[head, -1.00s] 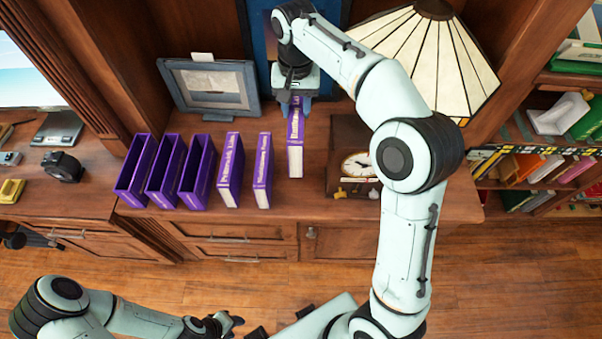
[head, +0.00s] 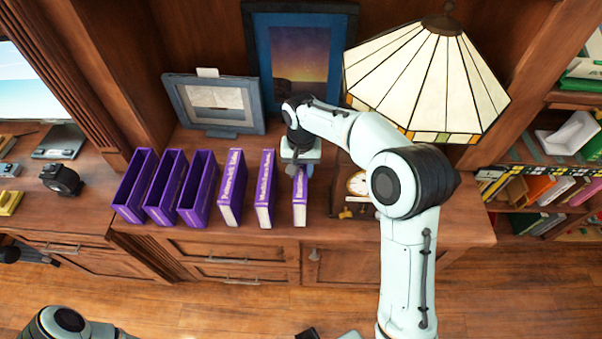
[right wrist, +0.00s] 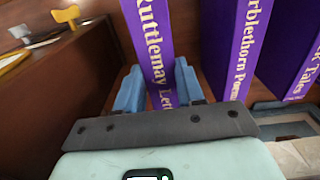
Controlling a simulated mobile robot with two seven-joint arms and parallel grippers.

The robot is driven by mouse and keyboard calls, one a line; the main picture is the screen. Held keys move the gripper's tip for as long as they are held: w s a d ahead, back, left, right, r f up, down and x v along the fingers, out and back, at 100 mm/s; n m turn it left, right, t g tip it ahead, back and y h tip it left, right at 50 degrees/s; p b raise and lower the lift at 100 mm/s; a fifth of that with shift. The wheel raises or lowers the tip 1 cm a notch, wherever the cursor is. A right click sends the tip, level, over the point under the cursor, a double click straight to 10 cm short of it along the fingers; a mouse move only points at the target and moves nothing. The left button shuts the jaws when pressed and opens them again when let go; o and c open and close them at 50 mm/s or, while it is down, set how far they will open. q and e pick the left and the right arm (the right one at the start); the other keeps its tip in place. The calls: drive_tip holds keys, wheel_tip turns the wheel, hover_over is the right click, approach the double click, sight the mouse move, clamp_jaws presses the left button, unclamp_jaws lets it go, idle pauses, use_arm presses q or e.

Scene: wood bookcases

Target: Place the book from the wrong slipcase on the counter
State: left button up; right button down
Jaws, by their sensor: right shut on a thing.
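My right gripper (head: 300,172) is shut on a purple book (head: 300,208), the rightmost of three. The held book is upright, in line with the other two; I cannot tell whether it bears on the counter (head: 330,231). In the right wrist view the blue fingers (right wrist: 158,92) straddle this book (right wrist: 158,50), whose spine reads "Ruttlemay Lett…". Two purple books, a left one (head: 231,190) and a middle one (head: 265,190), stand beside it. Three open, empty-looking purple slipcases (head: 134,190), (head: 165,188), (head: 198,190) stand at the left. My left gripper is out of view.
A clock (head: 357,184) stands close to the right of the held book, partly behind my right arm. A stained-glass lamp (head: 425,85) and picture frames (head: 215,104), (head: 297,60) stand behind. The counter's right end is clear.

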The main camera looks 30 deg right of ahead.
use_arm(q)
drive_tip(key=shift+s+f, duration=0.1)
use_arm(e)
drive_tip(key=shift+f, duration=0.95)
drive_tip(key=shift+f, duration=0.15)
drive_tip(key=c, duration=0.7)
unclamp_jaws()
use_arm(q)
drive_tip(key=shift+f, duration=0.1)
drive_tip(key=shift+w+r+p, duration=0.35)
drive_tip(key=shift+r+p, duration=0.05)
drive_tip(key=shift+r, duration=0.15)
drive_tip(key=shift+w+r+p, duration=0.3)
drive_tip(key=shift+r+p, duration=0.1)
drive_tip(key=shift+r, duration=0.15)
use_arm(e)
wheel_tip(320, 180, up, 12)
drive_tip(key=shift+r, duration=0.2)
drive_tip(key=shift+f, duration=0.1)
